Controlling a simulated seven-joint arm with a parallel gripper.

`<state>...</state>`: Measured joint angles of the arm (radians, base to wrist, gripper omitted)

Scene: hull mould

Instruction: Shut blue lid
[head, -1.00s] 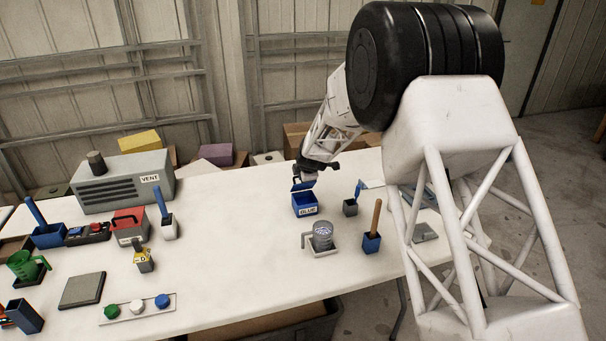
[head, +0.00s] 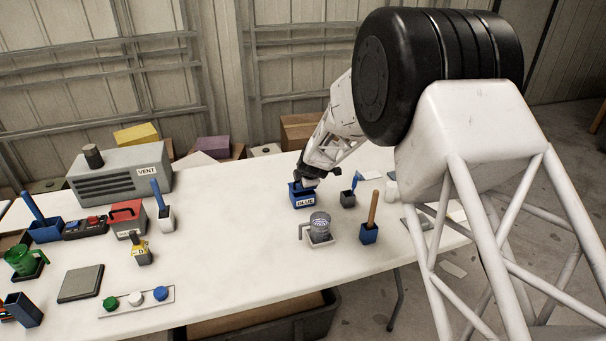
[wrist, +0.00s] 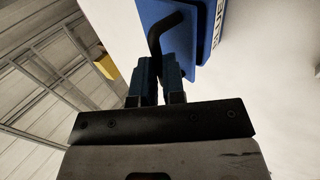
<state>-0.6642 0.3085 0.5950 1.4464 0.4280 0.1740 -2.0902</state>
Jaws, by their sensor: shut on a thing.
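The blue box (head: 303,202), with a BLUE label on its front, stands on the white table. My gripper (head: 308,182) is low over the box's top and hides much of the lid in the head view. In the wrist view, the blue lid (wrist: 187,52) has a bent black handle (wrist: 164,30). My gripper (wrist: 158,82) is shut on this handle, with a finger on each side of it. The labelled blue box wall (wrist: 213,25) shows beyond the lid. I cannot tell whether the lid rests flat on the rim.
A small grey holder with a blue-handled tool (head: 348,198) stands just right of the box. A clear mug (head: 319,226) and a blue holder with a wooden handle (head: 370,232) are in front.

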